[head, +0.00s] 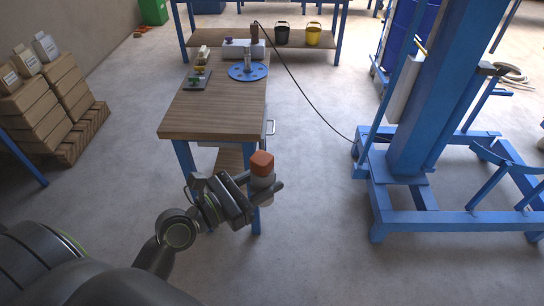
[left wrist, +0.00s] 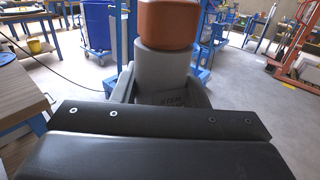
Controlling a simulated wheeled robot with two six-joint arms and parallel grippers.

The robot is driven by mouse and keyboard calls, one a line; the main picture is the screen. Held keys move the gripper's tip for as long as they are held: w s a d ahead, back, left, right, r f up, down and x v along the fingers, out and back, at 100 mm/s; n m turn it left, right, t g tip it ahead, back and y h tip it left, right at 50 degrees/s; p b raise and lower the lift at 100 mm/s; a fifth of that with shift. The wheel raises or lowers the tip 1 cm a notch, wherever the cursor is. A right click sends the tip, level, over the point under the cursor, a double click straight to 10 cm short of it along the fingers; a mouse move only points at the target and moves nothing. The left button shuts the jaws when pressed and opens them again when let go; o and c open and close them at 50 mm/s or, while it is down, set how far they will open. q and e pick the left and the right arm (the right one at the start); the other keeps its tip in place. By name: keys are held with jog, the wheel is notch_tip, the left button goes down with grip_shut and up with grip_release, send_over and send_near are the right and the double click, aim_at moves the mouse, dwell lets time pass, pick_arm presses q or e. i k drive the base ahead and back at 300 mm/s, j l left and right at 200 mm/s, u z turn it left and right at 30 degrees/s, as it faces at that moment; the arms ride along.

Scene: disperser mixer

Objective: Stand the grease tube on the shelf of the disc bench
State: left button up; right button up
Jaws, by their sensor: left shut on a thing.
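The grease tube (head: 262,163), pale grey with an orange-red cap, stands roughly upright in my left gripper (head: 264,188). The fingers close around its grey body, and the cap shows above them. In the left wrist view the tube (left wrist: 165,68) rises between the fingers, its top cut off by the frame. The disc bench (head: 215,118) has a wooden top and blue legs. Its lower shelf (head: 230,158) shows partly under the top; the rest is hidden. The gripper is in front of the bench's near right corner. My right gripper is out of view.
A blue disc (head: 248,72) and small tools lie on the bench top. A blue mixer frame (head: 405,175) stands on the right, with open floor (head: 310,150) between. A black cable (head: 300,85) crosses that gap. Stacked cartons (head: 50,105) are at left.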

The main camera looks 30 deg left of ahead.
aim_at(223, 158)
jog(key=i+j+z, duration=0.15)
jog(key=j+z, duration=0.2)
jog(key=j, duration=0.45)
jog(key=j+z, duration=0.4)
jog(key=j, duration=2.05)
jog(key=i+j, duration=0.15)
jog(key=j, duration=1.5)
